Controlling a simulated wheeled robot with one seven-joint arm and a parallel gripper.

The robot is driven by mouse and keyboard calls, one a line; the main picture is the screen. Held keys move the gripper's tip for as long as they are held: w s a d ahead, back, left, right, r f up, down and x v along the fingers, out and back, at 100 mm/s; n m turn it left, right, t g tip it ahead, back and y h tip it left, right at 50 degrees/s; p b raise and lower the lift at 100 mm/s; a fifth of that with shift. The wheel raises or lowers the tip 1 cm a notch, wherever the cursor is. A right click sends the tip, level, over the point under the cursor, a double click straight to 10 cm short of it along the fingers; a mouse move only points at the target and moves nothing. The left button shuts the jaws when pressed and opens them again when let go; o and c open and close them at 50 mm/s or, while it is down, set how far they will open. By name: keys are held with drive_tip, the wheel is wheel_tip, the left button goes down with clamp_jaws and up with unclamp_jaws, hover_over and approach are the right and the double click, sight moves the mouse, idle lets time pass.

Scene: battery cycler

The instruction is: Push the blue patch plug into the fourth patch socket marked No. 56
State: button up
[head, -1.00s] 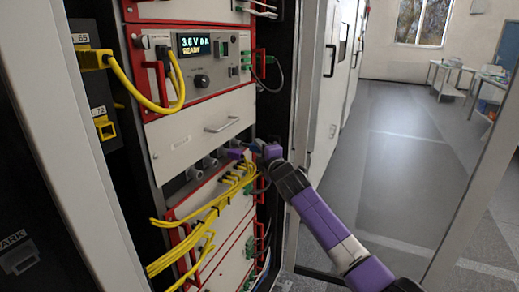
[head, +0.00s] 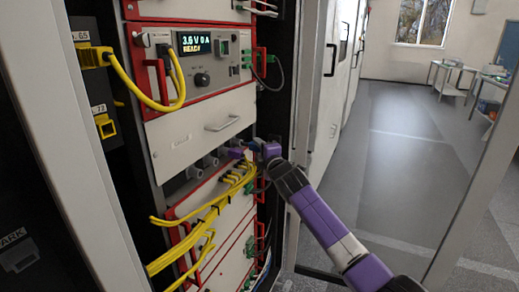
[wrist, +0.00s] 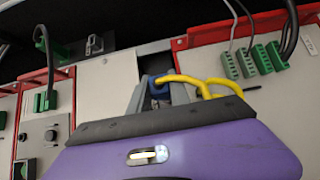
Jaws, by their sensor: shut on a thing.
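My gripper shows in the wrist view (wrist: 158,88), its two grey fingers shut on the blue patch plug (wrist: 157,90). A yellow cable (wrist: 190,81) runs from beside the plug off to the right. In the head view my purple gripper (head: 237,153) reaches left into the rack, just below the white drawer panel and above the yellow cable bundle. Its fingertips and the plug are not clear there. I cannot read a socket marked No. 56 in either view. Whether the plug touches or sits in a socket is hidden by the fingers.
Yellow cables (head: 200,215) hang in front of the lower red-edged modules. A drawer handle (head: 222,123) sticks out above my gripper. Green connectors with dark leads (wrist: 268,57) stand to the right in the wrist view. Open floor (head: 390,150) lies to the right.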

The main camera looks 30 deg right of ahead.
sight(252, 148)
drive_tip(key=shift+w+a+b, duration=0.5)
drive_tip(key=shift+w+b, duration=0.2)
drive_tip(key=shift+b, duration=0.05)
drive_tip(key=shift+w+a+b, duration=0.45)
drive_tip(key=shift+w+b, duration=0.2)
drive_tip(key=shift+b, duration=0.1)
idle(2.0)
drive_tip(key=o, duration=1.1)
drive_tip(key=shift+c, duration=0.2)
